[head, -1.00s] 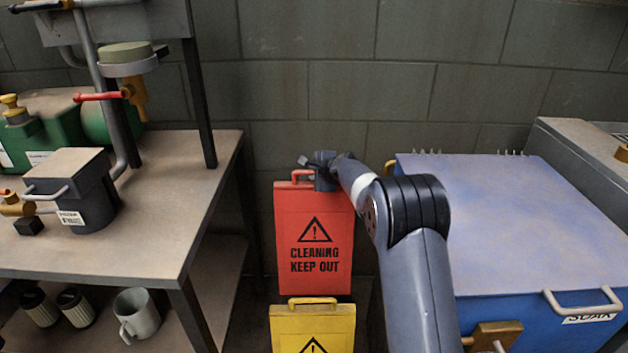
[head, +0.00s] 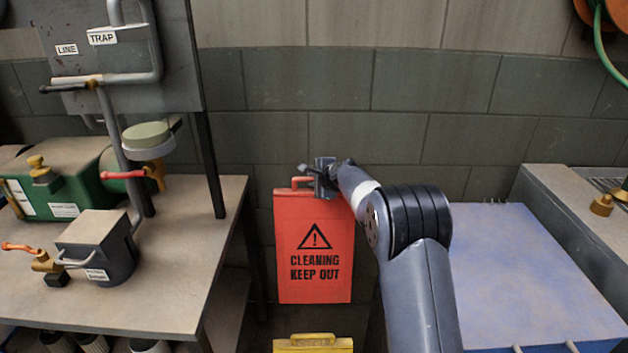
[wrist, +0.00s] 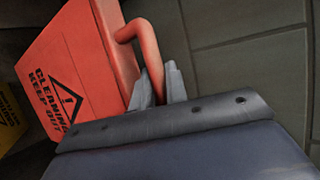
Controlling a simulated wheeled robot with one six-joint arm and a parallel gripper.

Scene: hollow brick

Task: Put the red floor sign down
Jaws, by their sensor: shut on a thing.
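The red floor sign (head: 315,262) reads "CLEANING KEEP OUT" and hangs upright below my gripper (head: 312,180), in front of the tiled wall. My gripper is shut on the sign's red handle at its top. In the wrist view the handle loop passes between the fingers of my gripper (wrist: 158,88), and the red sign (wrist: 75,60) spreads to the left. Whether the sign's lower edge touches anything cannot be told from these views.
A yellow floor sign (head: 313,345) stands below and in front of the red one, mostly cut off. A workbench (head: 175,300) with valves and pipework is at left. A blue chest (head: 530,260) is at right. A narrow dark floor gap lies between them.

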